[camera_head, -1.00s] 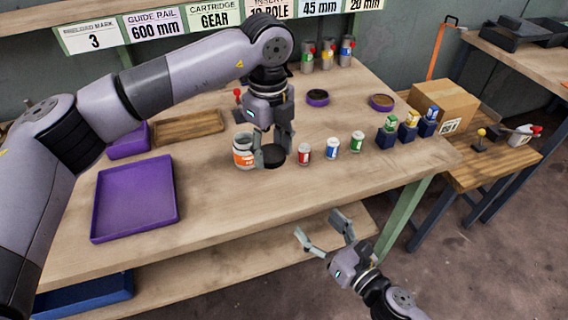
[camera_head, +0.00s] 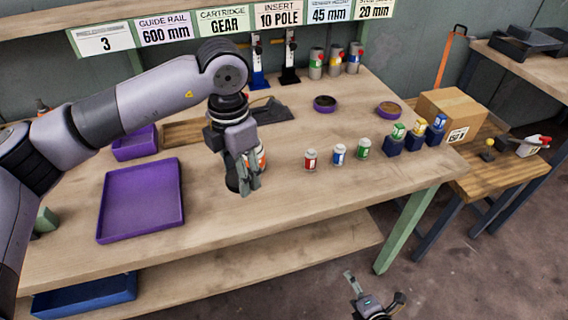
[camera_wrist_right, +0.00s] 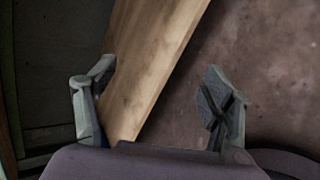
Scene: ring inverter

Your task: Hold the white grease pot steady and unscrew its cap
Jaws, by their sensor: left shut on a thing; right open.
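The white pot with an orange label (camera_head: 262,156) is on the table, mostly hidden behind my left gripper. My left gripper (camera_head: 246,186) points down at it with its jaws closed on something. A dark rounded piece (camera_head: 232,181) shows at the left of the fingers; I cannot tell whether it is the cap. The exact grip is hidden. My right gripper (camera_head: 373,290) is low in front of the table, over the floor and away from the pot. In the right wrist view its fingers (camera_wrist_right: 158,82) are wide apart with nothing between them.
A purple tray (camera_head: 140,203) lies left of the pot. Small red (camera_head: 311,160), blue (camera_head: 339,155) and green (camera_head: 364,148) labelled jars stand to the right. The table's front edge and lower shelf (camera_head: 270,250) lie between the two grippers. A cardboard box (camera_head: 450,112) stands further right.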

